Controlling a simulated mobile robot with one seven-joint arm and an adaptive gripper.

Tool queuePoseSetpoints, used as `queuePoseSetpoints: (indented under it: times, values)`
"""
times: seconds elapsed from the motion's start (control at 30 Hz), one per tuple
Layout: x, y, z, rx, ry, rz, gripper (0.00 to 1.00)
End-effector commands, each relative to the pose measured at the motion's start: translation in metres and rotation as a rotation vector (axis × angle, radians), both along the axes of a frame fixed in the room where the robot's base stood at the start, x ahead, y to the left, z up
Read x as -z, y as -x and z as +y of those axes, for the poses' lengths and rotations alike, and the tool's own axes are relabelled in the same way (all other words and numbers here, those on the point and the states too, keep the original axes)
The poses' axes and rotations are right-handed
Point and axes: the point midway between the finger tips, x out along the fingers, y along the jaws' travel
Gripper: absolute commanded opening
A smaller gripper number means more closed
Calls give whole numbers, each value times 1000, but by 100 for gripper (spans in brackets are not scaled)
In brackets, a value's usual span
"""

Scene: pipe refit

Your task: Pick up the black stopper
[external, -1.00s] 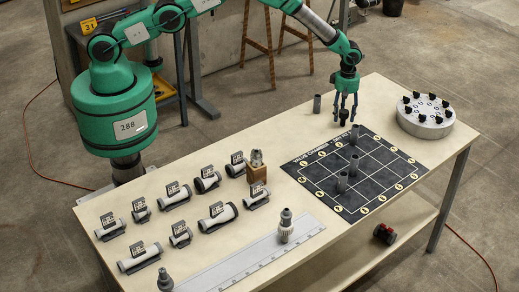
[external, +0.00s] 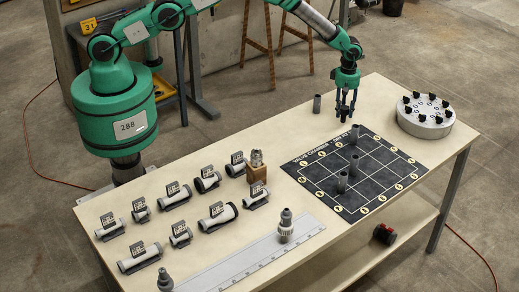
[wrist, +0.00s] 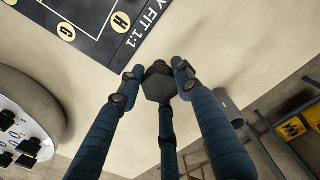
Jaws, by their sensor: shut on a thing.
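My gripper (external: 346,108) is low over the far edge of the table, at the far corner of the black mat. In the wrist view its three blue fingers (wrist: 158,90) close around a dark, faceted piece, the black stopper (wrist: 158,80), at their tips. In the external view the stopper is too small and too covered by the fingers to make out clearly. I cannot tell whether it still touches the table.
A grey tube (external: 317,103) stands left of my gripper. Grey tubes (external: 353,163) stand on the black mat (external: 380,178). A round holder (external: 426,126) with several black knobs is at right. Labelled pipe pieces (external: 217,217) and a ruler-like strip (external: 240,262) lie at left.

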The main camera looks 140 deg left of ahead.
Motion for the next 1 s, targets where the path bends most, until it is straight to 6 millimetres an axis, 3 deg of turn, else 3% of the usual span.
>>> queuePoseSetpoints:
  times: [0.13, 1.0]
  values:
    - [-20, -1, 1, 0, -3, -1, 12]
    - [-29, 71, -102, 0, 1, 0, 12]
